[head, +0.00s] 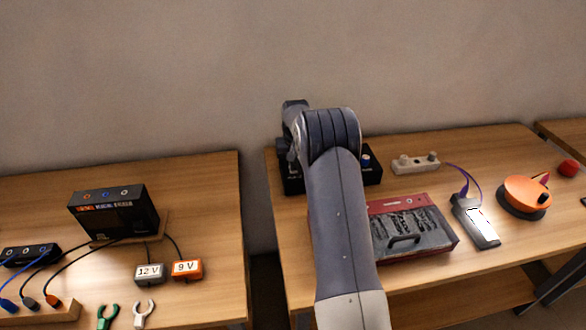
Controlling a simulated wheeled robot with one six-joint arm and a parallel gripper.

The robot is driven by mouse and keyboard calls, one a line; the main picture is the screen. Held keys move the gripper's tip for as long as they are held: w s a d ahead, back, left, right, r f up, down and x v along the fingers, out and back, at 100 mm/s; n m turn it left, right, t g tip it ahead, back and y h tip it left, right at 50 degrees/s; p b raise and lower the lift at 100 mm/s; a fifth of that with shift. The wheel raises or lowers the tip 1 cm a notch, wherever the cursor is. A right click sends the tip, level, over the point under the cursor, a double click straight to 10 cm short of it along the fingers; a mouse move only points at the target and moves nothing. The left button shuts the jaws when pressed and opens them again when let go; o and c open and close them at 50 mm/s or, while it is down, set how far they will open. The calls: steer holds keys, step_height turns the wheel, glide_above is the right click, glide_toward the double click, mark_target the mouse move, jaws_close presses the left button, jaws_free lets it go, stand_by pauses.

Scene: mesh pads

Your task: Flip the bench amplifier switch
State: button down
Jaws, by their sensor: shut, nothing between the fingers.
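A black box (373,178) stands at the back of the right table, mostly hidden behind my arm. A small blue and white part shows on its right end. It may be the bench amplifier, but I cannot read any label or make out a switch. Another black box (112,215) with coloured sockets and a row of small labels stands on the left table. My arm reaches over the right table, with its far joints in front of the partly hidden box. My gripper is hidden behind my own arm, so its fingers do not show.
A red and grey case (440,240) with a handle lies right of my arm. Beyond it are a white strip (416,163), a dark device with a lit screen (482,226) and an orange round object (526,192). Cabled blocks (187,268) lie on the left table. A gap separates the tables.

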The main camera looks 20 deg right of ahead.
step_height(320, 180, up, 7)
steer(key=p, duration=0.4)
steer(key=shift+p, duration=0.35)
stand_by(0.6)
